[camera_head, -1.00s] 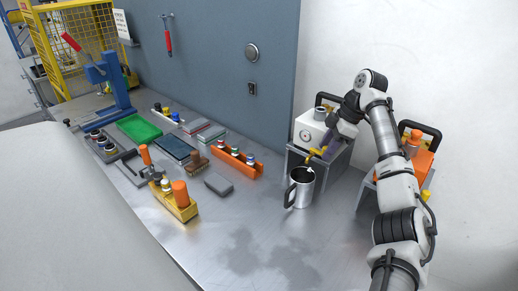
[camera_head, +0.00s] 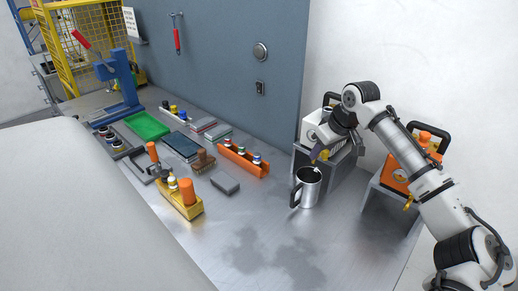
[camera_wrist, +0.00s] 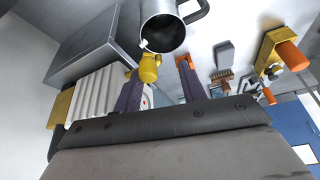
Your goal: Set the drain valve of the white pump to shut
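The white pump (camera_head: 308,126) stands on a grey stand against the wall, partly hidden by my arm. In the wrist view its ribbed white body (camera_wrist: 97,95) shows at the left. A yellow drain valve part (camera_wrist: 149,67) shows at its front, also in the head view (camera_head: 324,154). My gripper (camera_wrist: 160,70) is open, its purple fingers on either side of the yellow part, which is nearer the left finger. Contact and the exact valve setting cannot be told. A steel mug (camera_head: 310,188) stands just in front of the stand, below the valve.
An orange pump (camera_head: 396,176) with its own yellow valve stands on another stand at the right. An orange rack (camera_head: 242,163), a yellow block (camera_head: 181,207) and a grey block (camera_head: 225,183) lie left of the mug. The bench front is clear.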

